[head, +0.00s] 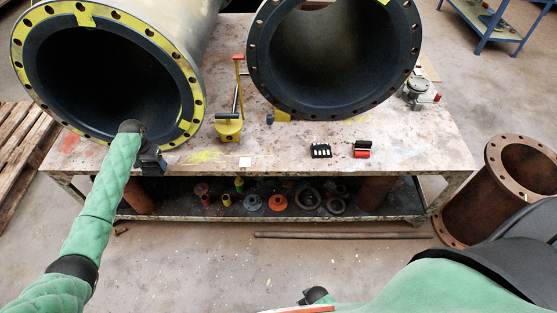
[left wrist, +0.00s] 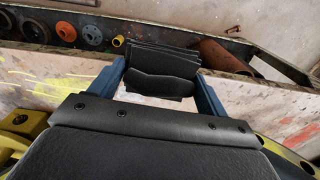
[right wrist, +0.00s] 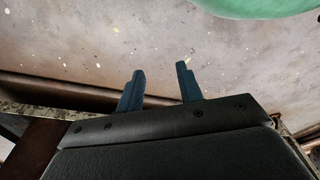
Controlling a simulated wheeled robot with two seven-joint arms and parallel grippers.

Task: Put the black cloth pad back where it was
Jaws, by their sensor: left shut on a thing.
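The black cloth pad (left wrist: 163,85) shows in the left wrist view as a dark folded stack between the two blue fingers. My left gripper (left wrist: 160,76) is shut on it, with a finger at each side. In the head view my left gripper (head: 152,164) is below the yellow-flanged left pipe (head: 188,60), by the front left part of the workbench (head: 290,168). The pad cannot be told apart from the dark gripper there. My right gripper (right wrist: 158,85) is open and empty in the right wrist view, with bare floor beyond its fingers.
On the bench stand a second black-lined pipe (head: 262,75), a yellow tool (head: 229,128), a black case (head: 321,151), a red cylinder (head: 362,154) and a white card (head: 245,162). The lower shelf holds several small parts. A rusty flanged pipe (head: 478,200) stands at right.

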